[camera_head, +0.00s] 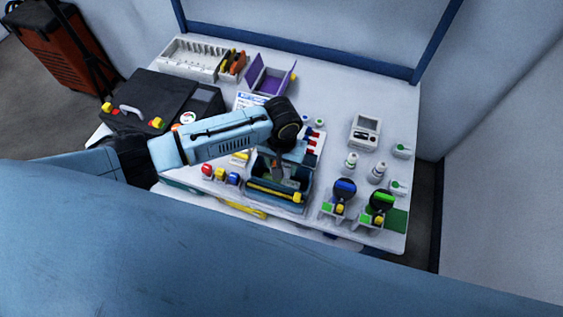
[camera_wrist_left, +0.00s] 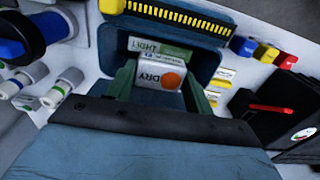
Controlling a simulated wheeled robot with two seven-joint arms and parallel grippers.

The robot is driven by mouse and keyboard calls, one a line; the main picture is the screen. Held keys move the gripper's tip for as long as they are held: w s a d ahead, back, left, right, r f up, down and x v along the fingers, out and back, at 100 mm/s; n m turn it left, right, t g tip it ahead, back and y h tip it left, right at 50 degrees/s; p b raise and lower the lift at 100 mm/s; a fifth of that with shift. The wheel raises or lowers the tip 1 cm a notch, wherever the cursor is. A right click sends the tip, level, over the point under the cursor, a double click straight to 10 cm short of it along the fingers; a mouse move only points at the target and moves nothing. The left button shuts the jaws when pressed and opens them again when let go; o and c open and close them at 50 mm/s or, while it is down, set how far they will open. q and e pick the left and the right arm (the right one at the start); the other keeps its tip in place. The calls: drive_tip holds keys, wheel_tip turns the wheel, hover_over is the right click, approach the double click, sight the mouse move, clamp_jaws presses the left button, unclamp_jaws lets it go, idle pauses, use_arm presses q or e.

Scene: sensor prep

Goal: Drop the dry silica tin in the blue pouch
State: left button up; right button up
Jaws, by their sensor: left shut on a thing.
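The blue pouch (camera_head: 263,203) lies open near the table's front edge, with a yellow zip bar along its near rim; its dark blue inside shows in the left wrist view (camera_wrist_left: 207,66). My left gripper (camera_head: 277,172) points down over the pouch. In the left wrist view my left gripper (camera_wrist_left: 160,78) is shut on the dry silica tin (camera_wrist_left: 158,74), a white tin reading "DRY" with an orange dot. I cannot tell how far the tin sits inside the pouch. My right gripper is not in view.
Red, yellow and blue knobs (camera_head: 220,174) stand left of the pouch. Blue and green-topped holders (camera_head: 343,190) stand to its right. A black case (camera_head: 170,100), a purple box (camera_head: 268,82) and a grey meter (camera_head: 365,130) are farther back.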

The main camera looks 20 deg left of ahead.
use_arm(q)
drive_tip(key=o, duration=1.2)
drive_tip(key=shift+o, duration=0.2)
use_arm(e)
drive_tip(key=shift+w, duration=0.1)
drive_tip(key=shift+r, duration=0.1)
